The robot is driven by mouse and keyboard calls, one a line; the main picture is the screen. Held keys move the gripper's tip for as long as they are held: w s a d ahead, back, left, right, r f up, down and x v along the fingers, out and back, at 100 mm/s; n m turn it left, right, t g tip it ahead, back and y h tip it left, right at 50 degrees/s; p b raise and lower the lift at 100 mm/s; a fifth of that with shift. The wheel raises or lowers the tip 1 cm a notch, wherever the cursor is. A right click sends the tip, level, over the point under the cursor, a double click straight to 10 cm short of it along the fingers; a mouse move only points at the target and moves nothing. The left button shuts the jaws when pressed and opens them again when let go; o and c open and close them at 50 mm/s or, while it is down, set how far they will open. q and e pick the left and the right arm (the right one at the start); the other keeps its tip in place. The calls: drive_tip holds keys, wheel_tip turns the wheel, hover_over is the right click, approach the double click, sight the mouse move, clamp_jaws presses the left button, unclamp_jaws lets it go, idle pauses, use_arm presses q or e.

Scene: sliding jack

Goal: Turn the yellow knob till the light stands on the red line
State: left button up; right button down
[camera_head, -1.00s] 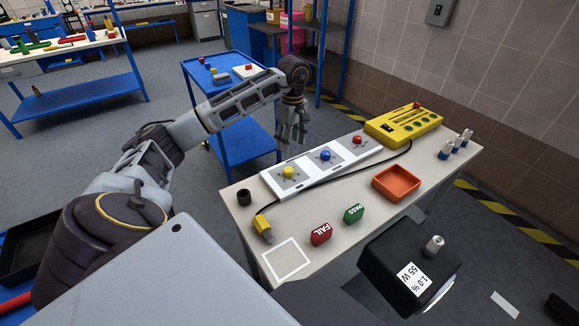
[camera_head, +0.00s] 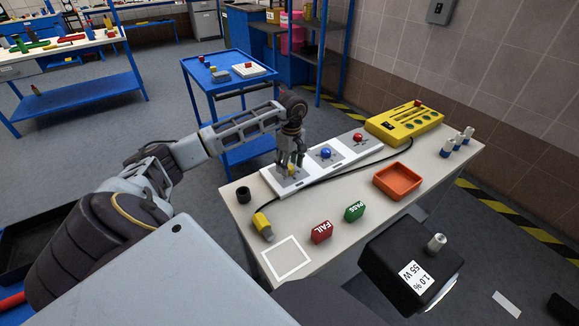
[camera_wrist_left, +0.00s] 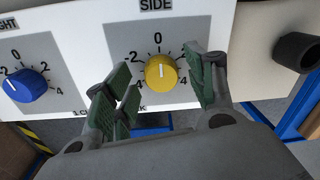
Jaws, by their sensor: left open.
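The yellow knob (camera_head: 292,170) is on the near-left panel of the long white control strip (camera_head: 312,183). In the left wrist view the yellow knob (camera_wrist_left: 161,73) has its white mark pointing roughly at 0, under the word SIDE. My left gripper (camera_head: 291,157) is over the knob, pointing down. In the left wrist view its green-padded fingers (camera_wrist_left: 163,86) are spread on either side of the knob, with visible gaps. The yellow device (camera_head: 405,123) with slots stands at the table's back; its light and red line are too small to make out. My right gripper is out of view.
A blue knob (camera_head: 325,153) and a red knob (camera_head: 358,137) are farther along the strip. A dark cable runs beside it. An orange tray (camera_head: 397,182), green PASS block (camera_head: 354,211), red FAIL block (camera_head: 321,232) and black cup (camera_head: 243,195) stand on the table.

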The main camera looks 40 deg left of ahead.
use_arm(q)
drive_tip(key=shift+f, duration=0.35)
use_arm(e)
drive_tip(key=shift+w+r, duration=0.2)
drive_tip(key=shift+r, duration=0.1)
use_arm(q)
drive_tip(key=shift+c, duration=1)
drive_tip(key=c, duration=0.8)
drive_tip(key=shift+c, duration=0.2)
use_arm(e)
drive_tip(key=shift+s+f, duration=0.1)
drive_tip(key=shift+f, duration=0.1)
